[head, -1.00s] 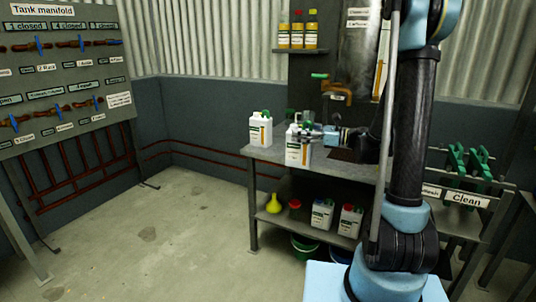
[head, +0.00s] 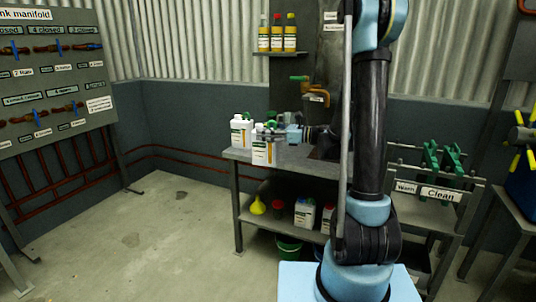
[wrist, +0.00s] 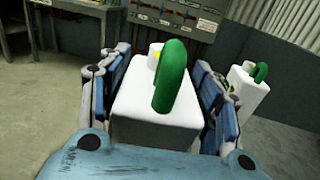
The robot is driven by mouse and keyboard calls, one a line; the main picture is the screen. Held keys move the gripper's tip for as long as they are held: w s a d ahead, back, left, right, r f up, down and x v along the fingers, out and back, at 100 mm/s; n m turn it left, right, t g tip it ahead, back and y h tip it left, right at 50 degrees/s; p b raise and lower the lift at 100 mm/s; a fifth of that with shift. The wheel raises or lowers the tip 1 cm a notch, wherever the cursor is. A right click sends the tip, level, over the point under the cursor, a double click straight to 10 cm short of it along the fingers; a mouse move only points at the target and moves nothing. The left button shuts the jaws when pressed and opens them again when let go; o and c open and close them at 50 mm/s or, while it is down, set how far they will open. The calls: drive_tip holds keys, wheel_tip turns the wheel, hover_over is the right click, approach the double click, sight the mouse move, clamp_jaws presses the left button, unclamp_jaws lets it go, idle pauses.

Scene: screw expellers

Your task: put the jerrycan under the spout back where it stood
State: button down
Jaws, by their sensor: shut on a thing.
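My gripper (head: 283,134) is shut on a white jerrycan (head: 263,150) with a green and yellow label, at the front left of the steel bench (head: 300,163). In the wrist view the held jerrycan (wrist: 150,115) sits upright between both fingers, its green handle toward the camera. I cannot tell whether its base touches the bench. A second white jerrycan (head: 240,132) with a green handle stands just left of and behind it; it shows at the right in the wrist view (wrist: 243,95).
The lower shelf holds a yellow funnel (head: 257,206) and more white jerrycans (head: 304,214). A green bucket (head: 289,249) is below. Yellow bottles (head: 277,40) stand on a wall shelf. A tank manifold panel (head: 52,85) is at left. The floor between is clear.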

drive_tip(key=w+r+m+t+h, duration=0.2)
drive_tip(key=w+r+m+t, duration=0.15)
drive_tip(key=w, duration=0.75)
drive_tip(key=w+r+m+t+h, duration=0.25)
drive_tip(key=w+t, duration=0.25)
drive_tip(key=w, duration=0.6)
wheel_tip(320, 180, down, 10)
drive_tip(key=shift+w+a+m, duration=0.15)
drive_tip(key=shift+a+m, duration=0.15)
drive_tip(key=shift+a, duration=0.05)
drive_tip(key=c, duration=0.5)
unclamp_jaws()
